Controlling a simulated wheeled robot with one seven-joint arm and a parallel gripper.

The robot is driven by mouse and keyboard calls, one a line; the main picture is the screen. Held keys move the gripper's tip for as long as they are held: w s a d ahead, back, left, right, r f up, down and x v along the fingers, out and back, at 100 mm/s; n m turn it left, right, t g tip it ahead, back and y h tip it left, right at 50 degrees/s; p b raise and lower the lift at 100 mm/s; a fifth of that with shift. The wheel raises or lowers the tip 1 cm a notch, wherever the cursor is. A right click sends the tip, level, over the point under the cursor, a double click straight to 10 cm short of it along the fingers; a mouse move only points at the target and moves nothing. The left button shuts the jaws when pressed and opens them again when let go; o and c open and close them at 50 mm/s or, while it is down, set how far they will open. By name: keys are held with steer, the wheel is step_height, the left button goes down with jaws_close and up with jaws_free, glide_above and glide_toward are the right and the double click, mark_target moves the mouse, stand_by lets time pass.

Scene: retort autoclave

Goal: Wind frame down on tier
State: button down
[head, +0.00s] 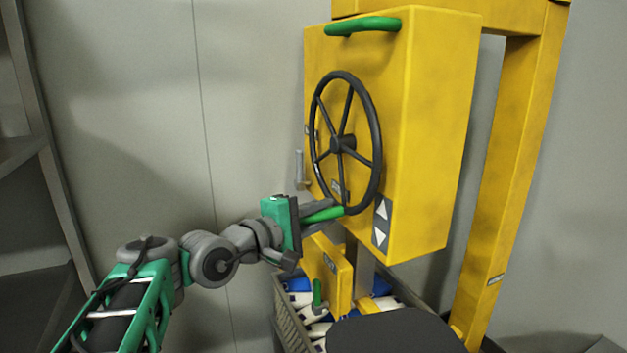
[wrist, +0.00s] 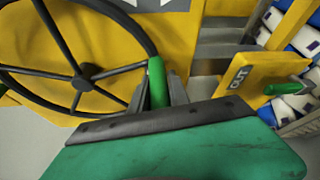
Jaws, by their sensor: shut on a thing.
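A black spoked handwheel (head: 343,143) is mounted on the face of a yellow box (head: 436,130). A green handle (head: 324,214) sticks out from the wheel's lower rim. My gripper (head: 318,210) is shut on this green handle. In the wrist view the handle (wrist: 157,82) stands between the two grey fingers, beside the wheel rim (wrist: 85,72). Below the box a smaller yellow block (head: 329,273), marked "OUT" in the wrist view, carries a green-tipped lever (head: 318,292). The underside of the frame and its contact with the tier are hidden.
A crate (head: 284,308) below holds several white and blue packs (wrist: 301,38). A yellow post (head: 508,180) stands at the right. A green grab bar (head: 363,26) tops the box. A metal pin (head: 299,168) sits left of the wheel. A grey wall lies behind.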

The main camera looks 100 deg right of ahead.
mark_target(366, 194)
steer(key=a+r+n+y+p, duration=0.1)
steer(key=a+r+n+p, duration=0.1)
steer(key=p, duration=0.5)
steer(key=s+a+r+n+y+p, duration=0.1)
steer(key=a+r+n+p, duration=0.1)
steer(key=p, duration=0.6)
steer(key=s+a+r+n+t+y+p, duration=0.1)
steer(key=a+r+n+p, duration=0.1)
steer(key=p, duration=0.6)
steer(key=shift+a+r+n+y, duration=0.15)
steer(key=shift+a+r+n, duration=0.1)
steer(key=shift+a, duration=0.35)
steer(key=shift+a+r+n+y, duration=0.15)
steer(key=shift+a+n, duration=0.1)
steer(key=shift+a, duration=0.3)
steer(key=r+p, duration=0.1)
steer(key=p, duration=0.1)
steer(key=a+p, duration=0.1)
steer(key=p, duration=0.2)
steer(key=shift+s+a+r, duration=0.1)
steer(key=shift+a+r, duration=0.05)
steer(key=shift+r, duration=0.25)
steer(key=c, duration=1.5)
jaws_free()
steer(key=shift+a, duration=0.15)
steer(key=shift+o, duration=1.2)
